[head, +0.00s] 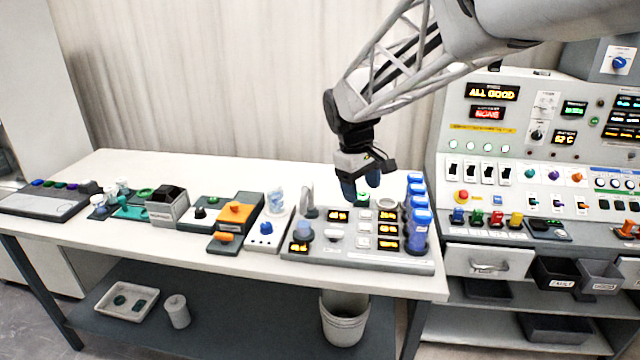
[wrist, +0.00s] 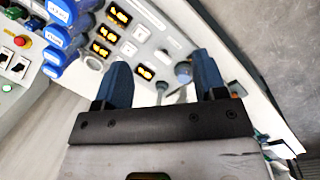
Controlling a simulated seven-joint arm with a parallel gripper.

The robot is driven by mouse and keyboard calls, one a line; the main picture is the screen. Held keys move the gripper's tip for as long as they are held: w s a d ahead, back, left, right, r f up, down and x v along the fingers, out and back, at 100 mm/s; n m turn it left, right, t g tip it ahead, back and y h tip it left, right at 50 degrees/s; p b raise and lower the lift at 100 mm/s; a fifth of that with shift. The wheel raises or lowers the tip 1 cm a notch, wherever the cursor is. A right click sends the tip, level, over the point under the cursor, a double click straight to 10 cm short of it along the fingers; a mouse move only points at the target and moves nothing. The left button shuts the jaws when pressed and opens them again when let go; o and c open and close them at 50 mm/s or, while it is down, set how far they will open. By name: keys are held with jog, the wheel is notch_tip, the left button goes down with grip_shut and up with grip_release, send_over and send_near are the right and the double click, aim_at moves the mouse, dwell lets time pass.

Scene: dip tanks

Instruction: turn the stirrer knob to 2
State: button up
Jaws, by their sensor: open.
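In the head view a white unit with a blue knob (head: 265,228) on its front and a clear glass vessel (head: 275,201) on top stands mid-table. It looks like the stirrer, but I cannot read its label or the knob's setting. My gripper (head: 361,188) is open and empty, pointing down above the back of the grey tank panel (head: 350,255), to the right of and higher than that knob. In the wrist view my gripper's two blue fingers (wrist: 158,75) are spread apart with nothing held between them. The knob is not clearly identifiable there.
Blue-capped cylinders (head: 416,230) stand upright at the panel's right end, near my gripper. A tap (head: 308,205) rises at its back left. An orange-topped unit (head: 235,212) stands left of the blue knob. A control console (head: 487,125) stands to the right.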

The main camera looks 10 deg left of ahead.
jog(key=w+a+f+n+h, duration=0.1)
jog(key=w+a+f+n, duration=0.15)
jog(key=w+a, duration=0.4)
jog(key=w+a+f+n, duration=0.2)
jog(key=w+a+f, duration=0.15)
jog(key=a, duration=0.55)
jog(key=n+h, duration=0.2)
jog(key=n, duration=0.2)
send_near(266, 224)
jog(key=shift+d+f+m, duration=0.25)
jog(key=shift+d+f, duration=0.15)
jog(key=shift+f, duration=0.2)
jog(key=shift+y, duration=0.3)
jog(key=shift+x, duration=3.9)
jog(key=shift+s+d, duration=0.1)
jog(key=shift+c, duration=0.3)
jog(key=c, duration=0.9)
jog(key=shift+o, duration=0.2)
